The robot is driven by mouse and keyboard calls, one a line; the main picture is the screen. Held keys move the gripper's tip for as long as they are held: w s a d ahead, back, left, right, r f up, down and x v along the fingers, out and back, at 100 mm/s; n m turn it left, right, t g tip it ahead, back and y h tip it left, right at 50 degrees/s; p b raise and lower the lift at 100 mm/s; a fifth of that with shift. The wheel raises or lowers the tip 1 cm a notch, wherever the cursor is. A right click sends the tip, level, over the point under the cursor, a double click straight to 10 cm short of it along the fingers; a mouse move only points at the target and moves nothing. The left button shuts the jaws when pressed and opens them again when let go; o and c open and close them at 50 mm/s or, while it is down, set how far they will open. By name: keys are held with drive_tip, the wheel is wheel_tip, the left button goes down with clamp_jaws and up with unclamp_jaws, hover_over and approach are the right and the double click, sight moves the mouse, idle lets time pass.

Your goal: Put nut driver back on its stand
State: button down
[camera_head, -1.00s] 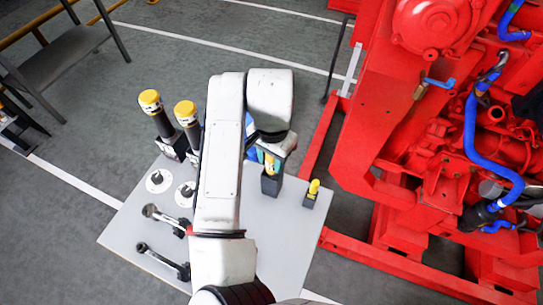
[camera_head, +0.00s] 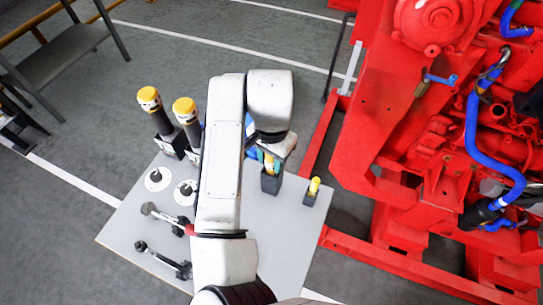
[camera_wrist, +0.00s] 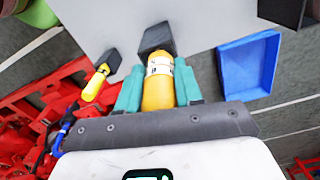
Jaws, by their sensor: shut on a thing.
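My gripper (camera_wrist: 158,92) has teal fingers shut on the sides of a yellow-handled tool with a white label, which I take to be the nut driver (camera_wrist: 159,92). In the head view the nut driver (camera_head: 269,163) shows just under my wrist, partly hidden by it. Its far end meets the top of a dark grey block stand (camera_wrist: 156,38), which also shows in the head view (camera_head: 271,184). The tool lines up with the stand; its shaft is hidden, so I cannot tell how deep it sits.
A smaller yellow-handled tool (camera_head: 314,186) stands in a dark holder beside the stand. A blue tray (camera_wrist: 248,64) lies on the other side. The grey table (camera_head: 285,235) also carries two yellow-capped tools (camera_head: 168,115), white discs and wrenches. A red pumpset (camera_head: 430,130) stands right.

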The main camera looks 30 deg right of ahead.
drive_tip(key=shift+f, duration=0.4)
drive_tip(key=c, duration=0.7)
unclamp_jaws()
drive_tip(key=shift+o, duration=0.2)
drive_tip(key=shift+r, duration=0.1)
wheel_tip(320, 180, up, 11)
drive_tip(key=shift+f, duration=0.2)
